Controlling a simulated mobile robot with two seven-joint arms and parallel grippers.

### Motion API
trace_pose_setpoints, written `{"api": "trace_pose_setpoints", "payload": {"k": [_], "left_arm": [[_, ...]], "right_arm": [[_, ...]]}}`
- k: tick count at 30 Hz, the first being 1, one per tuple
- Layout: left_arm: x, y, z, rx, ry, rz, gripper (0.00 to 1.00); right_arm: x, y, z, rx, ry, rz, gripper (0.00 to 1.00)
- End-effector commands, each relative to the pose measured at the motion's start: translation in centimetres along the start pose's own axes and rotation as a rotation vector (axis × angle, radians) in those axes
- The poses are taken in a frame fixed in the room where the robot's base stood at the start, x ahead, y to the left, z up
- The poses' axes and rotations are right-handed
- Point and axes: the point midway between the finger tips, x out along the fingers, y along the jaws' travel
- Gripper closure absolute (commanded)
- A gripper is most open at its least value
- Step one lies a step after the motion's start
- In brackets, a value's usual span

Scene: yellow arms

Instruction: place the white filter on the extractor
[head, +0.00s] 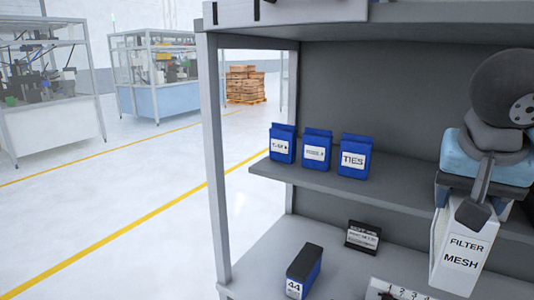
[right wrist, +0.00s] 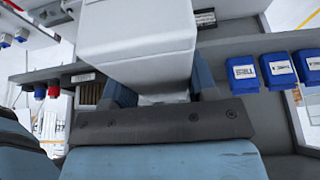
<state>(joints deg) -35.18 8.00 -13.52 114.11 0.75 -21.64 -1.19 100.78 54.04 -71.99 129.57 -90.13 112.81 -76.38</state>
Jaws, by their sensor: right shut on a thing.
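A white box labelled "FILTER MESH" (head: 462,252) hangs at the lower right of the head view, in front of the shelf unit. My right gripper (head: 473,208) is shut on its upper part. In the right wrist view the white filter box (right wrist: 135,35) fills the upper middle, between the two blue-grey fingers of the right gripper (right wrist: 160,92). I cannot make out an extractor in either view. My left gripper is not in view.
A grey shelf unit (head: 216,150) stands ahead. Blue boxes (head: 354,155) stand on its middle shelf (head: 385,193), left of my right arm. A dark box marked 44 (head: 304,270) and a small black box (head: 362,237) sit on the lower shelf. Open floor lies left.

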Motion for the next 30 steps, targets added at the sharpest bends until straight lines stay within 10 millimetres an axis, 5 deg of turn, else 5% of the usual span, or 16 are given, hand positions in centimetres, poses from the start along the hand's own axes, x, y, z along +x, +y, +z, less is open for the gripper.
{"api": "trace_pose_setpoints", "payload": {"k": [8, 14, 30], "left_arm": [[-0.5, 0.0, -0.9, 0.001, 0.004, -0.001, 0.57], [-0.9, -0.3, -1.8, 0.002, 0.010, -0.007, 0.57], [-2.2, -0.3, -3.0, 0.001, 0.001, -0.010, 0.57]], "right_arm": [[4.7, -2.0, 0.1, -0.078, -0.008, -0.028, 0.88], [10.0, -3.7, 0.7, -0.163, -0.010, -0.064, 0.88], [25.4, -5.2, 7.4, -0.438, -0.008, -0.179, 0.88]]}}
